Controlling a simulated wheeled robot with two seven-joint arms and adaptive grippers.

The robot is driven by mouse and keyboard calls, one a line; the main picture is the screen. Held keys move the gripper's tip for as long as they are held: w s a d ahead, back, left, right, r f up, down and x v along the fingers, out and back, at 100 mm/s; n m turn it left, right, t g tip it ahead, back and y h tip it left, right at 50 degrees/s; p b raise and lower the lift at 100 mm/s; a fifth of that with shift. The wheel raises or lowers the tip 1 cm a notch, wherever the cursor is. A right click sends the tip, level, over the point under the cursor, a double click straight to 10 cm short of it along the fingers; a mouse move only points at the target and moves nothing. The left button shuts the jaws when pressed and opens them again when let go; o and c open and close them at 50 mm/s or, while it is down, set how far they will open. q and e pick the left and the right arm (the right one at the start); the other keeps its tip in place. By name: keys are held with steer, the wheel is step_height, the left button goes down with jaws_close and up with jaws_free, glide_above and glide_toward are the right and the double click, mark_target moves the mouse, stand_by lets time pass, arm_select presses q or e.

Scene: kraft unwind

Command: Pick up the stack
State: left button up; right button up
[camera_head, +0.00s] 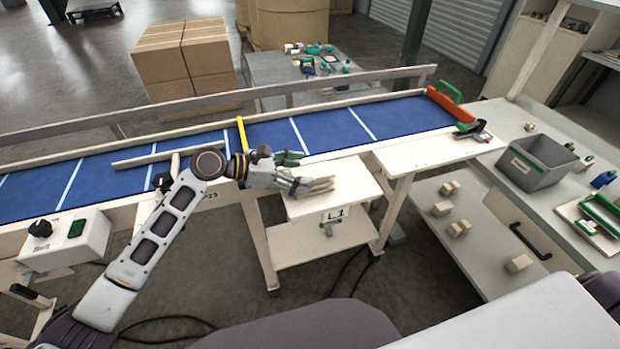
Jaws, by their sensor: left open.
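A low stack of thin, pale, flat pieces (320,184) appears to lie on the small cream table (355,190) with the L1 label. It is small in view, and its left end is partly hidden by my gripper. My left gripper (294,170) reaches in from the left at the table's left edge, its fingers apart and pointing right. One finger is on the conveyor side and the other is close to the stack's left end. I cannot tell whether it touches the stack. My right gripper is not in view.
A blue conveyor (300,132) with wooden rails and a yellow crossbar (241,134) runs behind the table. An orange end stop (452,104) is at its right end. A control box (70,238) stands left. A grey bin (538,162) sits on the right bench.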

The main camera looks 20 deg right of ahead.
mark_target(305, 171)
arm_select(q)
steer(key=shift+x, duration=1)
steer(key=shift+a, duration=0.1)
steer(key=c, duration=1.2)
steer(key=shift+o, duration=0.2)
steer(key=shift+r, duration=5)
